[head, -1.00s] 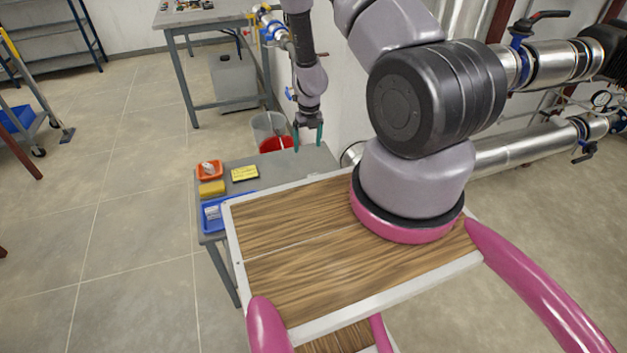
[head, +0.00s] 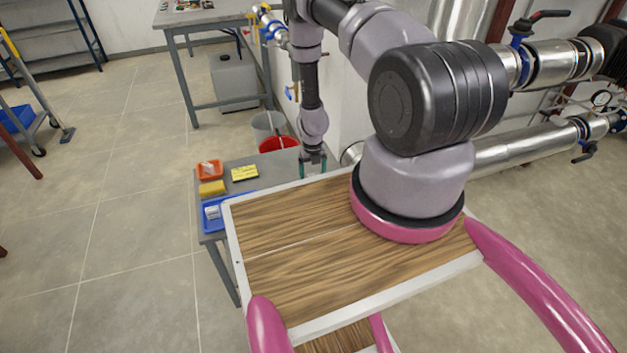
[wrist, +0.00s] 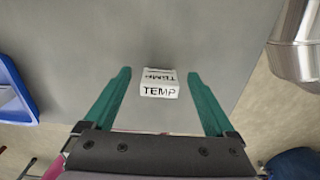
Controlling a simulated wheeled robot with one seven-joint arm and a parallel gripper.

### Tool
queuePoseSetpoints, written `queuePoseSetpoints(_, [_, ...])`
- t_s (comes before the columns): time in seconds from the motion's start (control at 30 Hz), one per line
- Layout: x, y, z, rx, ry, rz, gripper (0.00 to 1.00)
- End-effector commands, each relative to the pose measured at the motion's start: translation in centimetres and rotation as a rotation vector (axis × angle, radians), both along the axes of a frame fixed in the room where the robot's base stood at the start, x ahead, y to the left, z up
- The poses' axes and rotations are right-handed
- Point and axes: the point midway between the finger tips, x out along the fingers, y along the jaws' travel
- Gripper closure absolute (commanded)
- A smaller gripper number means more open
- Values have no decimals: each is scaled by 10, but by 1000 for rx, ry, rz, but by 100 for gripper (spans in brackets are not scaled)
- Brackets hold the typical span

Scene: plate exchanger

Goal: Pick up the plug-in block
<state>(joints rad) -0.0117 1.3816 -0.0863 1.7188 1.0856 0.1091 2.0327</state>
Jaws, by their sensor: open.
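The plug-in block is likely the small white block marked TEMP (wrist: 159,83) in the wrist view. It sits on the grey table top (wrist: 220,40), roughly centred between the two green fingers of my gripper (wrist: 158,85). The fingers stand apart with nothing held, and I cannot tell how high they are above the table. In the head view my gripper (head: 313,168) points down over the right part of the grey table (head: 258,167). The block is not seen in that view.
A blue tray (head: 205,222), an orange tray (head: 199,171), a yellow sponge-like block (head: 212,189) and a yellow box (head: 245,173) are on the table's left part. A red bucket (head: 279,144) stands behind. A metal pipe (wrist: 297,45) runs at the right.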

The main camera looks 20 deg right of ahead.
Motion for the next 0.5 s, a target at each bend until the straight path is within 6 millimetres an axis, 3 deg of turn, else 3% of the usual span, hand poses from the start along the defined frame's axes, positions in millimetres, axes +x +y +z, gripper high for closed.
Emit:
queuePoseSetpoints(0.3, [0, 0, -7, 0, -1, 0, 10])
queuePoseSetpoints(0.37, [0, 0, -7, 0, -1, 0, 29])
queuePoseSetpoints(0.5, [0, 0, -7, 0, 0, 0, 83])
